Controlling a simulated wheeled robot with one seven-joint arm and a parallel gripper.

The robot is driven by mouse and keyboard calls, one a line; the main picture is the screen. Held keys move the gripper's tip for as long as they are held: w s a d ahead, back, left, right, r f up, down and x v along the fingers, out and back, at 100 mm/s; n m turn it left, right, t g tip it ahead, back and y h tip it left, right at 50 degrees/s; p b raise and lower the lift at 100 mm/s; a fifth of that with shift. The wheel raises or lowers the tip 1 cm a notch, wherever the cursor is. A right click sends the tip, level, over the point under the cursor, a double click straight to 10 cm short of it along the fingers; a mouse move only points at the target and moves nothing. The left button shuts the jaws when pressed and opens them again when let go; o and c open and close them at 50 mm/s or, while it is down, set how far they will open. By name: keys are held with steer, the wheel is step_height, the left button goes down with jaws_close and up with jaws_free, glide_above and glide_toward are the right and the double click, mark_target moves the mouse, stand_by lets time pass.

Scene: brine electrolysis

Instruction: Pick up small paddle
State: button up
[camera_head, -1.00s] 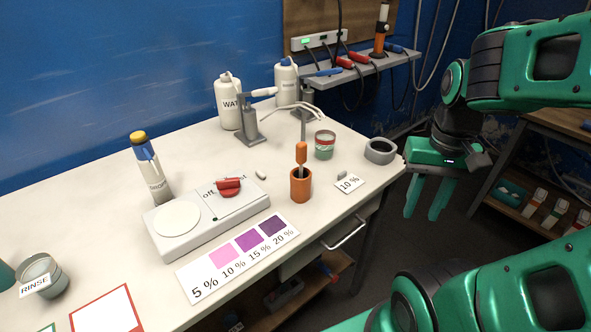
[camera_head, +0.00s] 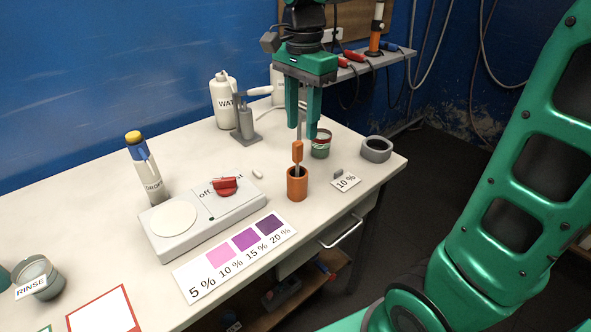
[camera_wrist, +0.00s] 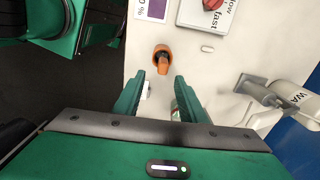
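The small paddle (camera_head: 297,152) has an orange handle and stands upright in an orange cup (camera_head: 297,186) on the white table. Its lower end is hidden inside the cup. In the wrist view the paddle (camera_wrist: 162,67) shows from above, in the cup just ahead of my fingertips. My gripper (camera_head: 303,131) points down above and slightly behind the cup, with its green fingers apart and nothing between them. It also shows open in the wrist view (camera_wrist: 154,76).
A stirrer plate (camera_head: 174,246) with a red knob is left of the cup. A 10 % card (camera_head: 345,183), a green-red tin (camera_head: 321,149) and a grey ring (camera_head: 376,149) are to the right. A WATER bottle (camera_head: 224,102) and a clamp stand (camera_head: 243,122) are behind.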

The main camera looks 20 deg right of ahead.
mark_target(297, 160)
steer(key=shift+w+a, duration=0.25)
steer(key=shift+a, duration=0.2)
steer(key=shift+a+f, duration=0.1)
steer(key=shift+f, duration=0.35)
step_height(297, 160, down, 10)
steer(key=shift+s+r, duration=0.1)
steer(key=shift+r, duration=0.05)
jaws_close()
